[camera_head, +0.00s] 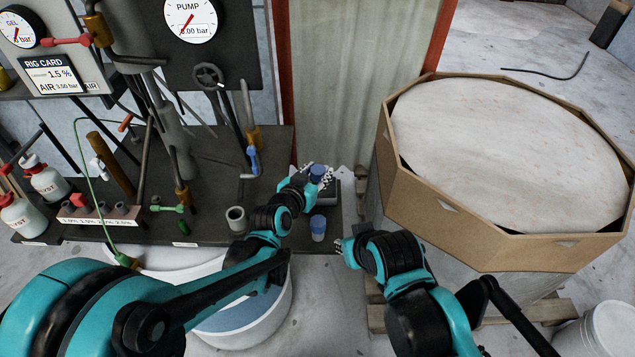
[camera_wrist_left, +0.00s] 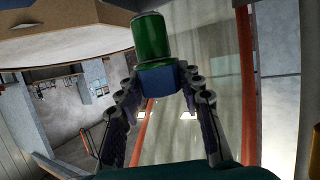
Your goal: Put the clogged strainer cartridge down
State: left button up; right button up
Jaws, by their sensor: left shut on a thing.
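My left gripper (camera_head: 318,178) is shut on the strainer cartridge, above a small dark tray near the right end of the bench. In the left wrist view the cartridge (camera_wrist_left: 149,38) has a green body and a blue end between the fingertips (camera_wrist_left: 160,82). Its lower part is hidden in the head view. A second blue-capped cartridge (camera_head: 318,228) stands upright at the bench's front edge, below the left gripper. My right gripper (camera_head: 343,244) is right of that cartridge; its jaw opening is too small to tell.
The dark bench (camera_head: 215,215) carries a grey cup (camera_head: 236,218), valves and pipes. A white tub (camera_head: 285,310) with bluish liquid is below its front edge. A large cardboard octagonal box (camera_head: 480,225) stands to the right. A white bucket (camera_head: 600,330) is at the lower right.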

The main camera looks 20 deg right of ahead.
pick_arm(q)
jog(key=w+f, duration=0.2)
jog(key=w, duration=0.1)
jog(key=shift+w+d+f+b, duration=0.1)
jog(key=shift+w+d+b, duration=0.05)
jog(key=shift+d+b, duration=0.25)
jog(key=shift+w+f, duration=0.25)
jog(key=shift+w, duration=0.1)
notch_tip(320, 180, down, 4)
jog(key=shift+r+b, duration=0.1)
jog(key=shift+b, duration=0.85)
jog(key=o, duration=1.2)
jog(key=shift+c, duration=0.2)
